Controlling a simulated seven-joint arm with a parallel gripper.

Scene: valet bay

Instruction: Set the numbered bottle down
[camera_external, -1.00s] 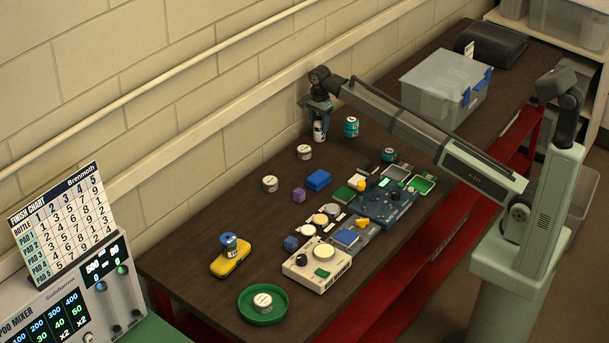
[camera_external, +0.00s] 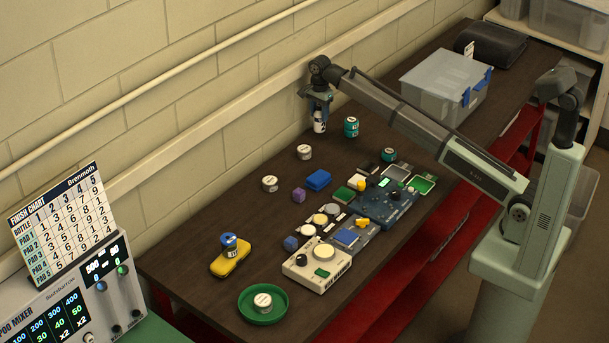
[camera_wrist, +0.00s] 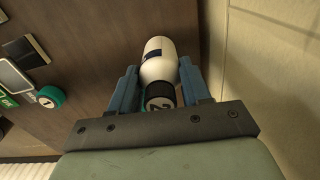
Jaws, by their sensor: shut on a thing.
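My gripper (camera_external: 318,104) is at the far left end of my arm, close to the wall. It is shut on a white bottle (camera_external: 319,124) with a dark band. The bottle hangs roughly upright below the fingers and appears to be just above the table (camera_external: 285,165). In the wrist view the bottle (camera_wrist: 158,47) lies between the two blue-grey fingers (camera_wrist: 158,68). Its dark cap faces the camera and bears a pale mark that looks like a digit. The finish chart (camera_external: 62,225) with rows of numbers stands at the left.
A teal jar (camera_external: 351,127) stands just right of the bottle. White-lidded jars (camera_external: 304,152) (camera_external: 270,184), a blue block (camera_external: 318,180) and a purple cube (camera_external: 298,195) stand nearer. Electronic boards (camera_external: 390,208) fill the middle right. The wall is close behind my gripper.

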